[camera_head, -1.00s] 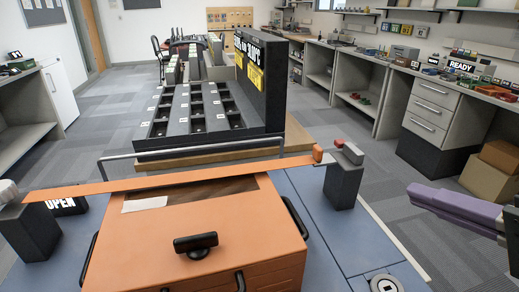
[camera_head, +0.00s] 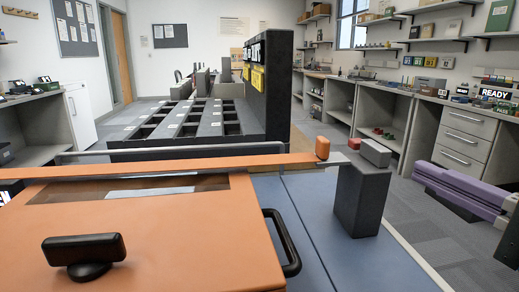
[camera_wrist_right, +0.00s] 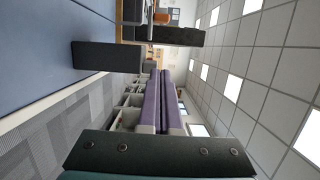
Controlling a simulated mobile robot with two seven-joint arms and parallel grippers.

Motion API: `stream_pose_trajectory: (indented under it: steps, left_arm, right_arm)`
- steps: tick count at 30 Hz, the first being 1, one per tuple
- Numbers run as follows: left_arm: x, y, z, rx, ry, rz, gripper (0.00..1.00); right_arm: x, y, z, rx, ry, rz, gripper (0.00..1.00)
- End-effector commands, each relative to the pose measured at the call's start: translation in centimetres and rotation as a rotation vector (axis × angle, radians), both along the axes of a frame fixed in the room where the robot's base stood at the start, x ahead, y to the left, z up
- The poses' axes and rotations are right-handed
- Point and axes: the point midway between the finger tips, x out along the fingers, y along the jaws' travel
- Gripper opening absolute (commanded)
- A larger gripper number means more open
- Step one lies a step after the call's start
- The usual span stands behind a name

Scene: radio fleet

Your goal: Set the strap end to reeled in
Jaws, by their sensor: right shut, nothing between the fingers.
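An orange strap (camera_head: 210,164) runs flat across the top of an orange case (camera_head: 150,240). Its right end carries an upright orange tab (camera_head: 322,147). A thin pale metal strip reaches from beside the tab to a dark post (camera_head: 362,200). On the post sit a small red piece (camera_head: 354,143) and a grey block (camera_head: 376,152). My right gripper (camera_head: 418,172), with long purple fingers, is shut and empty, right of the post and apart from it. The fingers (camera_wrist_right: 161,75) also show in the right wrist view, with the post (camera_wrist_right: 105,57) beyond. My left gripper is out of view.
A black handle (camera_head: 84,250) stands on the case and a black side handle (camera_head: 284,245) is on its right. A metal rail and a dark slotted rack (camera_head: 185,125) lie behind. The blue tabletop (camera_head: 300,215) is bare between case and post.

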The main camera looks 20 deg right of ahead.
Motion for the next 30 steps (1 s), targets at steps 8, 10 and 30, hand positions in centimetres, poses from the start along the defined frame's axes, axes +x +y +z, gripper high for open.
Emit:
stream_pose_trajectory:
  steps: [8,10,30]
  left_arm:
    - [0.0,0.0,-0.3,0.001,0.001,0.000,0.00]
    - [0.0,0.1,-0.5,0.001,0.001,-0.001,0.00]
    - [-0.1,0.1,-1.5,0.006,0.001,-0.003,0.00]
  right_arm:
    - [2.0,0.0,0.0,-0.002,-0.004,0.001,0.00]
    - [3.2,0.0,0.0,-0.001,-0.005,0.001,0.00]
    - [10.9,3.7,0.0,0.001,0.000,0.001,0.00]
